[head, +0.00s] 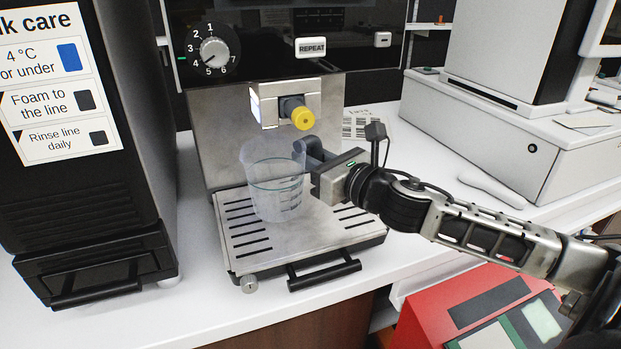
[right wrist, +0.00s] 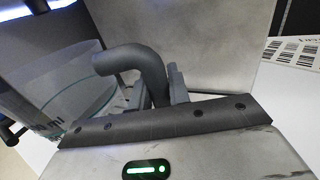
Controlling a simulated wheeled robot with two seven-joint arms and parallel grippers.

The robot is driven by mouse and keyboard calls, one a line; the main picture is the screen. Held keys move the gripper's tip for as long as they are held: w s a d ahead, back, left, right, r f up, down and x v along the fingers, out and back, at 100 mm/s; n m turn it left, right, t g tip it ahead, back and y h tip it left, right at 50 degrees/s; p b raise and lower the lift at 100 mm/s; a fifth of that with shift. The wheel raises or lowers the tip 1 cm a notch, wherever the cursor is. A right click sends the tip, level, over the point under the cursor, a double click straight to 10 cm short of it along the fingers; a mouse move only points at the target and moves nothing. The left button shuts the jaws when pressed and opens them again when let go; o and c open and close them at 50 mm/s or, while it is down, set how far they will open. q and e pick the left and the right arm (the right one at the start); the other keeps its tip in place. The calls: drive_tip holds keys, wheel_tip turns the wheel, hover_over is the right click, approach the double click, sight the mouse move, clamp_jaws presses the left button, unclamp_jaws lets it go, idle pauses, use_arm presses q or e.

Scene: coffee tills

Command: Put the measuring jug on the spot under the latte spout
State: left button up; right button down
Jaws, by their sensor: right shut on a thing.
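The clear measuring jug (head: 275,185) is in the head view, upright over the slotted drip tray (head: 243,236) of the coffee machine. I cannot tell if its base touches the tray. My right gripper (head: 310,165) is shut on the jug's grey handle, at the jug's right side. In the right wrist view the curved handle (right wrist: 135,62) passes between the fingers, with the jug's clear wall (right wrist: 85,95) to the left. The spout (head: 290,108) with a yellow tip sticks out just above and slightly right of the jug. My left gripper is not in view.
A dial (head: 214,52) and a REPEAT button (head: 311,47) are on the machine's front. A black milk unit (head: 80,200) stands close on the left. A till (head: 520,150) stands on the right, and a red card terminal (head: 440,310) is at the front right.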

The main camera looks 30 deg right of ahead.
wheel_tip(320, 180, down, 4)
drive_tip(key=shift+b, duration=0.45)
drive_tip(key=shift+w+f, duration=0.2)
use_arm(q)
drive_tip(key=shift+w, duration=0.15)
use_arm(e)
drive_tip(key=shift+f, duration=0.15)
drive_tip(key=c, duration=1.3)
unclamp_jaws()
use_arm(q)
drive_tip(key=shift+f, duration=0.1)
